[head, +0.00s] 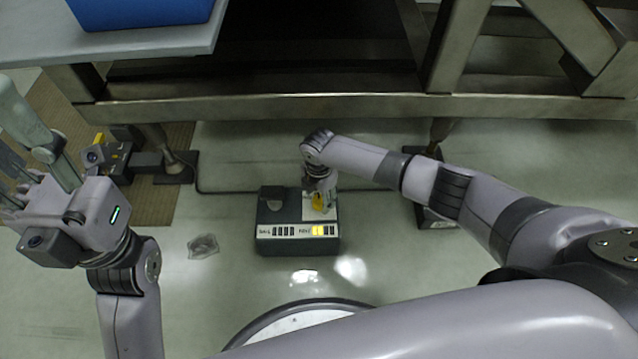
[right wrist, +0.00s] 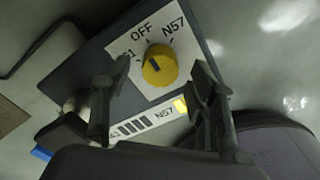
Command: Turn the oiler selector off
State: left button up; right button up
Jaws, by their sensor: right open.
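The oiler selector is a grey box (head: 270,240) on the floor, with a yellow knob (head: 318,201) partly hidden by my right gripper (head: 320,188). In the right wrist view the knob (right wrist: 160,68) sits on a white plate marked OFF and N57, plus a label partly covered by a finger. A dark mark shows on the knob; which label it points to is unclear. A yellow lamp (right wrist: 180,106) near N57 is lit. My open right gripper (right wrist: 160,82) has its fingers either side of the knob in the picture; contact cannot be told. My left gripper (head: 18,190) is away at the left.
A steel frame (head: 350,108) spans the back, its feet on the floor. A blue bin (head: 140,12) sits on a grey tabletop (head: 130,45) at upper left. A clear crumpled item (head: 203,246) lies left of the box. A cable runs behind the box.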

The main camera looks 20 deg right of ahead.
aim_at(318, 200)
notch_tip(318, 200, up, 11)
jog(key=shift+f, duration=0.2)
jog(key=shift+s+a, duration=0.1)
dwell(0.5)
